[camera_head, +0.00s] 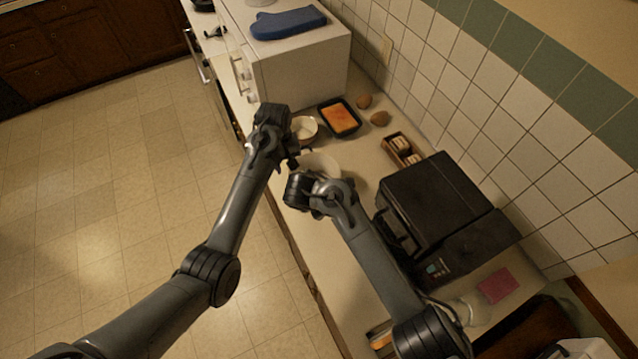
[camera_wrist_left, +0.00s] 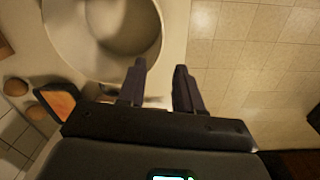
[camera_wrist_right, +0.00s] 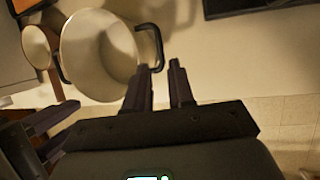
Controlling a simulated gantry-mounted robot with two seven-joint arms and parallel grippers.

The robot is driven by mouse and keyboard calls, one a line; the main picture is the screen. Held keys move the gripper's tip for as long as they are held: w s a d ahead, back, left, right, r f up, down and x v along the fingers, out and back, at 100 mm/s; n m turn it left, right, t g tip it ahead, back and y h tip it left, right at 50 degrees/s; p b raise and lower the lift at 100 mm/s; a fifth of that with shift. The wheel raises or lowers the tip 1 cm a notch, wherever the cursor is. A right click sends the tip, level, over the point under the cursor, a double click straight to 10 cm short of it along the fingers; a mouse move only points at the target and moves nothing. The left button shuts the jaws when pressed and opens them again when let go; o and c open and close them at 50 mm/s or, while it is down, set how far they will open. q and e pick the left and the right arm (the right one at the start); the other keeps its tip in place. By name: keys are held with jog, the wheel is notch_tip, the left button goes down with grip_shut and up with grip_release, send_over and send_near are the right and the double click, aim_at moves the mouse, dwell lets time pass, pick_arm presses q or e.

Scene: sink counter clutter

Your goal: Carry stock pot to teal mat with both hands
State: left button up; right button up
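The stock pot, a cream pot (camera_head: 322,165) with dark handles, stands on the counter, partly hidden by my arms in the head view. It shows larger in the left wrist view (camera_wrist_left: 75,45) and right wrist view (camera_wrist_right: 82,50). My left gripper (camera_head: 292,162) is at its far side; its fingers (camera_wrist_left: 160,68) are open and empty near the rim. My right gripper (camera_head: 297,190) is at the near side; its open fingers (camera_wrist_right: 159,65) have one dark handle at their tips. Its fingers are hidden in the head view. I cannot make out a teal mat.
A dark baking dish (camera_head: 340,117), brown eggs (camera_head: 379,118) and a wooden box (camera_head: 402,150) are near the wall. A black appliance (camera_head: 435,205) stands right; a white microwave (camera_head: 290,65) stands behind.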

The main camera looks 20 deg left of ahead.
pick_arm(q)
jog(key=shift+f, duration=0.1)
pick_arm(e)
jog(key=shift+f, duration=0.1)
